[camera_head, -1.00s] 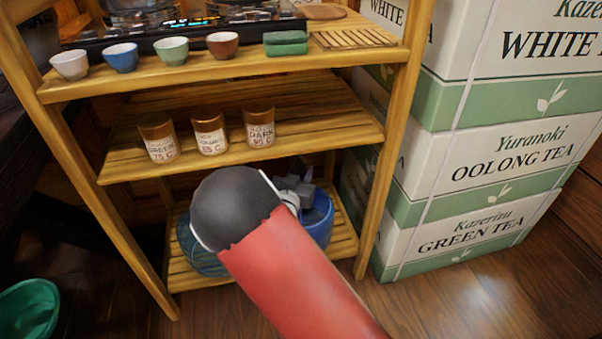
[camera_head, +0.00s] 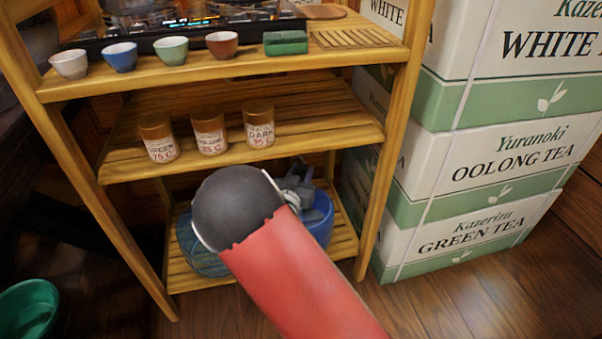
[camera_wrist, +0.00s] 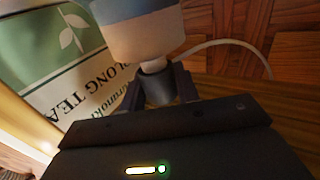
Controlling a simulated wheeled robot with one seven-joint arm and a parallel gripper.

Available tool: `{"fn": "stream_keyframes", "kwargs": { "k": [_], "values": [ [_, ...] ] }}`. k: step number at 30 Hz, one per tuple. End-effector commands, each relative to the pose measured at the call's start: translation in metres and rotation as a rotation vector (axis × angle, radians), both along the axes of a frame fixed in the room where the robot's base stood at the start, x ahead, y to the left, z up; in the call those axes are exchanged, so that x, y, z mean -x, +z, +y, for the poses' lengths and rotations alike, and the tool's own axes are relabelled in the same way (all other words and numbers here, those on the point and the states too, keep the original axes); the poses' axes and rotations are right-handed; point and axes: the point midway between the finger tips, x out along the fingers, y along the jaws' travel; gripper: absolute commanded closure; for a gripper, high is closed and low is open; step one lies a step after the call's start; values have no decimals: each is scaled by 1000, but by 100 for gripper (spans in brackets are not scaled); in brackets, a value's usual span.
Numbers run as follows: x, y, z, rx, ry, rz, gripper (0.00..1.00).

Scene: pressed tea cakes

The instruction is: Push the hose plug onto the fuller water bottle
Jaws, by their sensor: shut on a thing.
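My gripper (camera_wrist: 159,86) is shut on the grey narrow end of the hose plug (camera_wrist: 156,92). In the upside-down wrist view, a wider pale cylinder with a grey-blue part at the picture's top adjoins the grip; I cannot tell where plug ends and bottle begins. A pale hose (camera_wrist: 235,43) curves off to the right. In the head view, my gripper (camera_head: 297,183) is over the blue water bottle (camera_head: 321,218) at the right of the bottom shelf. A clearer bluish bottle (camera_head: 196,255) stands left, partly behind my arm. Water levels and seating of the plug are unclear.
The middle shelf (camera_head: 345,125) hangs above my gripper and holds three labelled tins (camera_head: 210,135). The right shelf post (camera_head: 384,190) and stacked tea boxes (camera_head: 470,220) bound the right side. A green bin (camera_head: 28,310) stands at lower left, with open floor before the shelf.

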Motion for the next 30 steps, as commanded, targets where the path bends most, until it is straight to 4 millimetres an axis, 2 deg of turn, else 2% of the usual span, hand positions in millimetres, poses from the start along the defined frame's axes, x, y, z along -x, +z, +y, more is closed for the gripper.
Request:
{"fn": "stream_keyframes", "kwargs": {
  "k": [29,30],
  "values": [
    [0,-15,0,0,0,0,91],
    [0,-14,0,0,0,0,64]
  ]
}}
